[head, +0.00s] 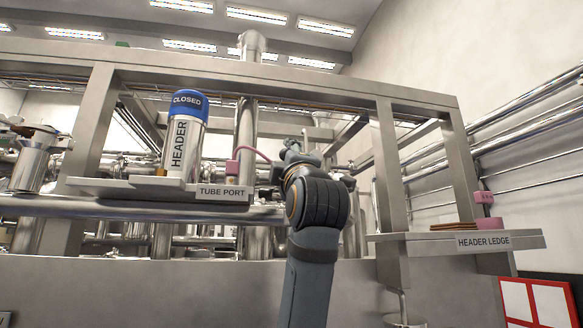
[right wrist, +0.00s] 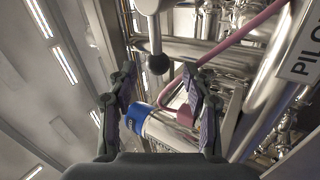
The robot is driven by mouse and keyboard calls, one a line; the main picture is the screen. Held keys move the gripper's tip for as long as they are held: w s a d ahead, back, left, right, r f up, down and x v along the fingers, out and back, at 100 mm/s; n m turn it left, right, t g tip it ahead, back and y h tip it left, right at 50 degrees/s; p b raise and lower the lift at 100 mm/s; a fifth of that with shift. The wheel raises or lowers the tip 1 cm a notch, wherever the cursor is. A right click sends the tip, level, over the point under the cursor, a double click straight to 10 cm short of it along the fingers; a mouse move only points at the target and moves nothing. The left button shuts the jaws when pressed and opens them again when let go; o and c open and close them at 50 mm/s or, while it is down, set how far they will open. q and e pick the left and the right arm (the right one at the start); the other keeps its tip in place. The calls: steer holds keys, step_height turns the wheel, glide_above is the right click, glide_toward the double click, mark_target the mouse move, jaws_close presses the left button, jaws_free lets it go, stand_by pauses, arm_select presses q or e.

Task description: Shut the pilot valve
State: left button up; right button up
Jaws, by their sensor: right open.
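A lever with a dark ball knob (right wrist: 158,64) on a pale metal rod comes down from the top of the right wrist view. A sign beginning "PILO" (right wrist: 303,55) is at that view's right edge, cut off. My right gripper (right wrist: 160,80) is open, its two fingers either side of the line to the knob. The knob shows between and just beyond the fingertips; I cannot tell whether they touch it. In the head view my right gripper (head: 290,152) is small and partly hidden behind my own wrist, and the knob cannot be made out.
A header canister (head: 186,140) with a blue "CLOSED" cap stands on the tube port shelf (head: 115,187); its blue cap also shows in the right wrist view (right wrist: 137,118). A pink hose (right wrist: 240,35) runs close by. The header ledge (head: 420,242) is at right. Steel frame and pipes crowd around.

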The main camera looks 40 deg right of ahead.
steer(key=v, duration=0.8)
